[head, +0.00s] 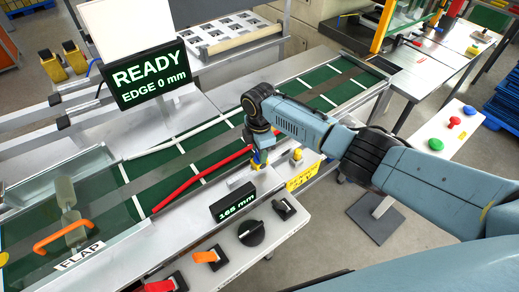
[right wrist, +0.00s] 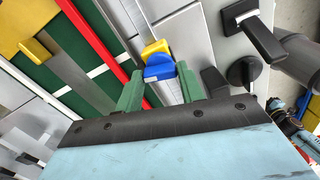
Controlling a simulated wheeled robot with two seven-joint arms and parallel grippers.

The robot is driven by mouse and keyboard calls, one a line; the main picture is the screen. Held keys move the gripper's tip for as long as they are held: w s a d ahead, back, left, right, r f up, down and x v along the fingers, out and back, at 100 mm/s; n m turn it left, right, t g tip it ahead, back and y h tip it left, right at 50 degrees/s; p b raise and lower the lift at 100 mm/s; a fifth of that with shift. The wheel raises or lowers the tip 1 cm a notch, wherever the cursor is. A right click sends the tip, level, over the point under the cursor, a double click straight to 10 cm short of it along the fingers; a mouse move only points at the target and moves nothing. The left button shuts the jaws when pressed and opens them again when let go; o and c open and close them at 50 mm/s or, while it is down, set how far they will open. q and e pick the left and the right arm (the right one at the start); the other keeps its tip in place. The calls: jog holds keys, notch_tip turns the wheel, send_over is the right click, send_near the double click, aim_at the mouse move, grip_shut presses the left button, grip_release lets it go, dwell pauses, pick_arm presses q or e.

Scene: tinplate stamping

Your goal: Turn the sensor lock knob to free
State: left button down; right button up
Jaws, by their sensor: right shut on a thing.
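A small blue knob (right wrist: 159,71) sits against a yellow block (right wrist: 155,48) in the right wrist view, beside a ruled metal strip. My right gripper (right wrist: 160,86) has its green fingers on either side of the blue knob and is shut on it. In the head view my right gripper (head: 259,158) points down at the front rail of the belt, and its wrist hides most of the knob. No lettering for lock or free is readable. My left gripper is not in view.
A red rail (head: 203,180) runs along the green belt (head: 215,157). A display reading 165 mm (head: 234,201), a black dial (head: 251,232) and several levers stand on the front panel. A READY screen (head: 150,75) stands behind. An orange handle (head: 61,237) is at left.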

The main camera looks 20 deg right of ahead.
jog(key=shift+w+r+n, duration=0.1)
jog(key=shift+n, duration=1.1)
jog(key=o, duration=1)
notch_tip(320, 180, up, 13)
jog(key=shift+r, duration=0.15)
